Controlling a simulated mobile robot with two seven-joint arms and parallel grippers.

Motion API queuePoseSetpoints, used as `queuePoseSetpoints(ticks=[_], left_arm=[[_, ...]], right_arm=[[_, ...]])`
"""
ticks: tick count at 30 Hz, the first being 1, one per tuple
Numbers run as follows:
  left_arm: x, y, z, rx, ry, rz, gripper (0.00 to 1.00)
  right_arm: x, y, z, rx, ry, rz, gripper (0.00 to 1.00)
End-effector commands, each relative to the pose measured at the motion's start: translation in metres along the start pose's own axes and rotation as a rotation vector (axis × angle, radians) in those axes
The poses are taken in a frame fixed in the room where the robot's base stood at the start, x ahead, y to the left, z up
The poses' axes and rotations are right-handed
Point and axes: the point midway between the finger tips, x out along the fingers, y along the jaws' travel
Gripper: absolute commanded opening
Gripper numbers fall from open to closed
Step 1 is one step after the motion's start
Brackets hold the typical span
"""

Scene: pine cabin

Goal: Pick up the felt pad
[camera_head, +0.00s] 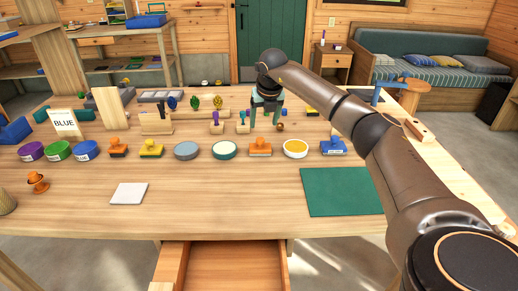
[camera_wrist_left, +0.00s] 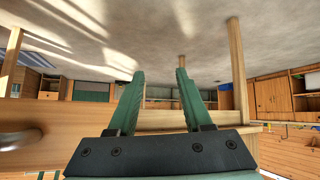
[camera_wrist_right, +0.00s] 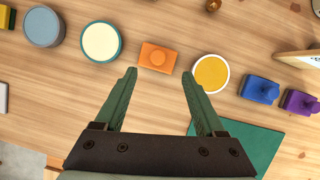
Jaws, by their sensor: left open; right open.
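No one thing is surely the felt pad. Flat candidates are a pale grey square (camera_head: 129,193) at the table's front left and a dark green sheet (camera_head: 341,191) at front right, partly behind my right arm; the sheet also shows in the right wrist view (camera_wrist_right: 250,143). Round tins with flat tops, grey (camera_head: 186,150), cream (camera_head: 223,150) and yellow (camera_head: 295,148), stand in the row behind. My right gripper (camera_head: 265,108) is open and empty above the table; in its wrist view the fingertips (camera_wrist_right: 158,74) flank an orange stamp (camera_wrist_right: 157,57). My left gripper (camera_wrist_left: 160,73) is open and empty, outside the head view.
Stamps and tins form a row across the table, with a blue stamp (camera_head: 333,147) at right. Upright wooden pieces and a "BLUE" card (camera_head: 64,123) stand behind. An open drawer (camera_head: 222,265) juts out below the front edge. The table's front middle is clear.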

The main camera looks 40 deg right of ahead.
Motion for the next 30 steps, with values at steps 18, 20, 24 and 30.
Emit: queuePoseSetpoints(ticks=[18, 20, 24, 30], left_arm=[[0.004, 0.001, 0.001, 0.001, 0.002, 0.004, 0.5], [0.004, 0.001, 0.001, 0.002, 0.002, 0.005, 0.5], [0.004, 0.002, -0.001, 0.003, 0.005, 0.006, 0.5], [0.005, 0.002, -0.003, 0.003, 0.007, 0.007, 0.5]], right_arm=[[0.075, 0.004, -0.003, -0.001, 0.001, 0.004, 0.72], [0.08, 0.004, -0.003, -0.001, 0.0, 0.004, 0.72], [0.084, 0.003, -0.002, -0.002, 0.0, 0.003, 0.72], [0.084, 0.003, -0.002, -0.002, -0.001, 0.003, 0.71]])
